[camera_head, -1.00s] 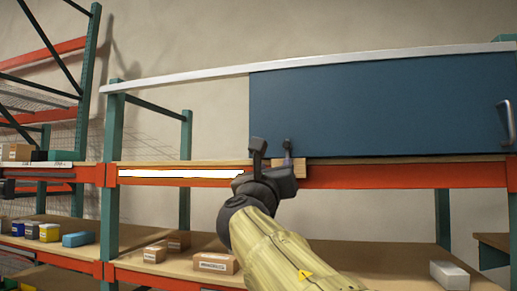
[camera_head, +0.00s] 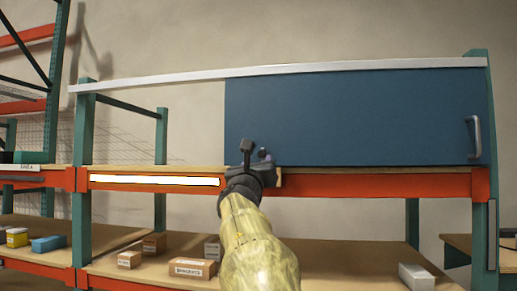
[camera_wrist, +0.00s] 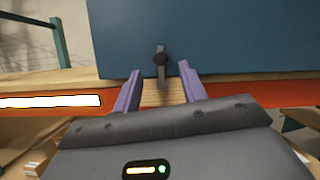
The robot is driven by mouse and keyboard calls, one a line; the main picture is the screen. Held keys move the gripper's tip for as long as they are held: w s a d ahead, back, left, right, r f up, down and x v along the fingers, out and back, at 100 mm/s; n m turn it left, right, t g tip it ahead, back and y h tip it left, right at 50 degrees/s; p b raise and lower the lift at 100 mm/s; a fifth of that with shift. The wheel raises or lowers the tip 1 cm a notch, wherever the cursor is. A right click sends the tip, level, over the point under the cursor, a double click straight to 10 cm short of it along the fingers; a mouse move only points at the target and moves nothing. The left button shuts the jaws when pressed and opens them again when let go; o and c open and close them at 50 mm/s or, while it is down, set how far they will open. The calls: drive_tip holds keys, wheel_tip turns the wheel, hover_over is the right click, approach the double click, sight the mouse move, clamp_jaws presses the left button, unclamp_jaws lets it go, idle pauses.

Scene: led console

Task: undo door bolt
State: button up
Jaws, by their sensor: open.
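The blue sliding door (camera_head: 350,118) covers the right part of the upper shelf bay, with a silver handle (camera_head: 474,136) at its right end. In the wrist view the door (camera_wrist: 210,35) fills the upper part. The bolt (camera_wrist: 160,62), a dark round knob with a grey strip below, sits at the door's lower edge near its left side. My gripper (camera_wrist: 158,82) is open, its two purple fingers on either side of the bolt's lower strip. I cannot tell whether they touch it. In the head view my gripper (camera_head: 257,151) hides the bolt.
An orange beam (camera_head: 380,185) and a wooden shelf edge run below the door. A white light strip (camera_head: 155,180) is on the beam at left. Small cardboard boxes (camera_head: 193,268) and a white box (camera_head: 416,276) stand on the lower shelf. The upper bay left of the door is empty.

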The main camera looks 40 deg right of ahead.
sight(262, 155)
drive_tip(key=p+x, duration=0.2)
drive_tip(key=x, duration=0.2)
drive_tip(key=shift+w+r, duration=0.1)
drive_tip(key=shift+r, duration=0.05)
drive_tip(key=shift+w+d, duration=0.3)
drive_tip(key=shift+d, duration=0.1)
